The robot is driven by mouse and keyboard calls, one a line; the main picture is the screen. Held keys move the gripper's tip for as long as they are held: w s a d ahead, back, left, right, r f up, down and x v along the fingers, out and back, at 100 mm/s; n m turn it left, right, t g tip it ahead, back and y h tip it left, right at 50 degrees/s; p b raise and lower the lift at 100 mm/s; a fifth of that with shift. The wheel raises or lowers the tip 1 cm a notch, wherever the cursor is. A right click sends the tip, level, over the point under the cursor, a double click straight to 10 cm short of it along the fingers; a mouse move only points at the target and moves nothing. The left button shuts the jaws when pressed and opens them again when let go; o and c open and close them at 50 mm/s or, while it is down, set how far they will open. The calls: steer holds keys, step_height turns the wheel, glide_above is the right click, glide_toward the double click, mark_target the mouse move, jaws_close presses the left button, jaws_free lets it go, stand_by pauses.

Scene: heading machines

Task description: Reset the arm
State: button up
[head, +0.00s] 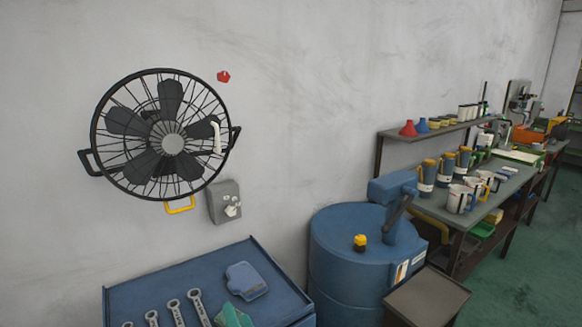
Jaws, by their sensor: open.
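Neither my arm nor my gripper shows in the head view. No part of the arm can be seen over the wall, the blue worktop or the floor. What my gripper is near cannot be told from this view.
A black caged fan (172,144) hangs on the wall above a grey box (225,202). A blue worktop (190,271) holds several wrenches. Right of it stand a blue drum (340,238), a brown box (428,296) and a bench (503,197) with several mugs. Green floor (525,255) is clear at right.

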steer(key=s+d+f+h, duration=0.3)
steer(key=s+d+f, duration=0.2)
steer(key=s+f, duration=0.4)
steer(key=s+d+f+h, duration=0.35)
steer(key=s+f, duration=0.25)
steer(key=s, duration=0.6)
steer(key=s+d+r+n+h, duration=0.1)
steer(key=s+d+n, duration=0.1)
steer(key=s, duration=0.9)
steer(key=s+d+r+n, duration=0.2)
steer(key=s+n, duration=0.2)
steer(key=s, duration=0.8)
steer(key=shift+d+h, duration=0.35)
steer(key=shift+d, duration=0.05)
